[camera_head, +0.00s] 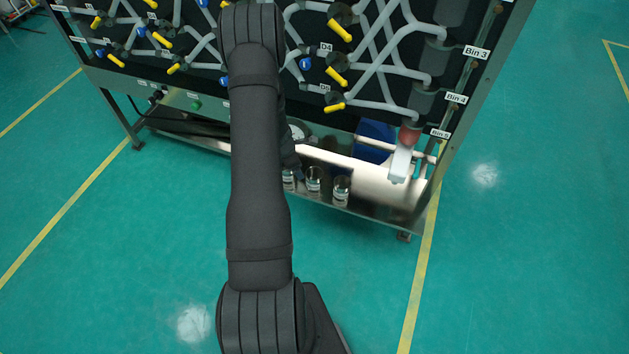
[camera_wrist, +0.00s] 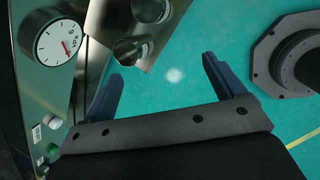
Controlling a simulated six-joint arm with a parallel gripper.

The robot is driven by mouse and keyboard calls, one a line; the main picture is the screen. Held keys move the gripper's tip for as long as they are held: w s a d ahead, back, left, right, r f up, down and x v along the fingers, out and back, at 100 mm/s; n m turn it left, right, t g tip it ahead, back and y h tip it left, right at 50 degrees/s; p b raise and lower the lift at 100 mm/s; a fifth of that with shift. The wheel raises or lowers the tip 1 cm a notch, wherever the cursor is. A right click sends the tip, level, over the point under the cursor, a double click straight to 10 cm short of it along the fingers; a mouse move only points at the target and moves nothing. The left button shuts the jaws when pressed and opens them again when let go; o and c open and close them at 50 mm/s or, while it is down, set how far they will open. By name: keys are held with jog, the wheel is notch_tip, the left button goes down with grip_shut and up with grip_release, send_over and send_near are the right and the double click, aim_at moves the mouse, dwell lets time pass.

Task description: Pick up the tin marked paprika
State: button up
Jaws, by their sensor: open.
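In the head view, three small round containers with pale labels stand in a row on the metal shelf of the rig: a left one (camera_head: 289,179), a middle one (camera_head: 313,183) and a right one (camera_head: 341,190). The labels are too small to read, so I cannot tell which is paprika. In the wrist view, my gripper (camera_wrist: 162,68) is open, with nothing between its dark fingers. Two round metallic containers, a nearer one (camera_wrist: 129,50) and a farther one (camera_wrist: 151,9), lie beyond the fingertips, apart from them. My arm hides much of the gripper in the head view.
The rig's panel carries grey pipes (camera_head: 375,108) and yellow-handled valves (camera_head: 335,76). A white spout (camera_head: 401,163) hangs right of the containers, with a blue object (camera_head: 374,142) behind. A dial gauge (camera_wrist: 60,43) is at the wrist view's left. Green floor in front is clear.

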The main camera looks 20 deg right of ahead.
jog(key=w+d+f+n+h, duration=0.1)
jog(key=d+f+n, duration=0.2)
jog(key=d+n, duration=0.25)
send_near(315, 173)
jog(key=s, duration=0.3)
jog(key=x, duration=0.4)
jog(key=shift+w+f, duration=0.1)
jog(key=shift+w, duration=0.3)
jog(key=shift+x, duration=0.75)
jog(key=shift+w, duration=0.1)
jog(key=c, duration=1.1)
